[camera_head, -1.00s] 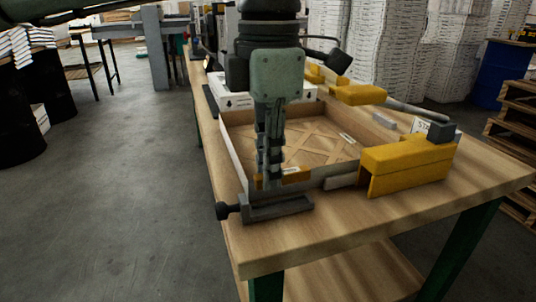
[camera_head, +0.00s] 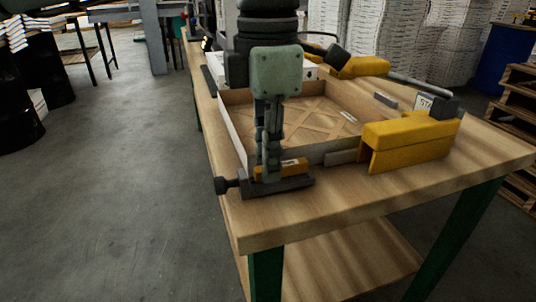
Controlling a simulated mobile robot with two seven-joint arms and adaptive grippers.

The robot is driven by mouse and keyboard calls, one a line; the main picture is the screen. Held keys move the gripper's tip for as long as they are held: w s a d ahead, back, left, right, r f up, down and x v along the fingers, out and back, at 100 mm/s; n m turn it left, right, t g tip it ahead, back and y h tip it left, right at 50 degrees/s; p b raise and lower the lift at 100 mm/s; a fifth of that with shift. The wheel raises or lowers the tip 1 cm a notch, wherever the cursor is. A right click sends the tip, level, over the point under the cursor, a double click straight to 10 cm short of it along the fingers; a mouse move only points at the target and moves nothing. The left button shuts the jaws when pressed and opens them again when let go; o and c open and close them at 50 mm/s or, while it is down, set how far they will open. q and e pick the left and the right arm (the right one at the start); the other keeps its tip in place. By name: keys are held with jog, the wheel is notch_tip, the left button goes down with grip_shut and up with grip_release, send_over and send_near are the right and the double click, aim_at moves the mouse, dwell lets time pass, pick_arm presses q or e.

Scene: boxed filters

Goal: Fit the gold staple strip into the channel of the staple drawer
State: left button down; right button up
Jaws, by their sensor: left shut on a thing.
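My left gripper (camera_head: 270,178) points straight down at the near left of the workbench. It is shut on the gold staple strip (camera_head: 292,165), a short gold bar with a pale label; the fingers hide its left part. The strip is held level just above or at the dark grey staple drawer (camera_head: 293,186). The drawer lies on the bench near its front left edge, with a dark knob at its left end. Whether the strip touches the channel cannot be told. My right gripper is not in view.
A shallow wooden tray (camera_head: 235,140) stands right behind the drawer. A yellow stapler-like machine (camera_head: 415,142) stands to the right, with a grey block between it and the drawer. The bench top (camera_head: 330,205) in front is clear.

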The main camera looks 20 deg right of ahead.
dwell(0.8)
pick_arm(q)
jog(key=shift+b, duration=0.35)
dwell(0.4)
jog(key=shift+f, duration=0.1)
jog(key=shift+f+b, duration=0.5)
jog(key=shift+b, duration=0.05)
dwell(0.3)
jog(key=c, duration=1.8)
grip_release()
